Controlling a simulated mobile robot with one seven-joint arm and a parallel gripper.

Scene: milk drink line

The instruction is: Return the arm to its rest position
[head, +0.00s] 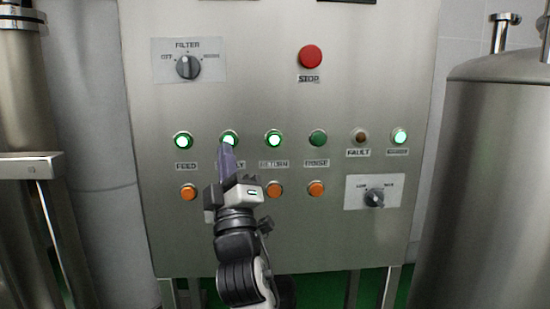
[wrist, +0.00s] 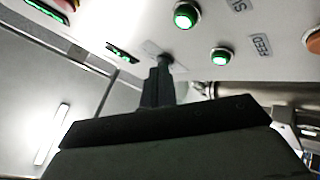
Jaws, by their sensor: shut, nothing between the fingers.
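My gripper (head: 227,150) is shut and empty. In the head view it is raised in front of the steel control panel (head: 260,240), its fingertips just below the second lit green button (head: 229,136). Its fingers partly cover the label there and the lower row behind. My arm comes up from the bottom of the view. In the wrist view the closed fingers (wrist: 161,72) point at the panel (wrist: 215,88); I cannot tell whether they touch it.
Lit green buttons FEED (head: 183,140) and a third (head: 274,138) flank my gripper. Orange buttons (head: 316,188) sit below. A red STOP button (head: 310,57), FILTER knob (head: 187,67) and lower-right knob (head: 374,198) stick out. A steel tank (head: 485,190) stands right.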

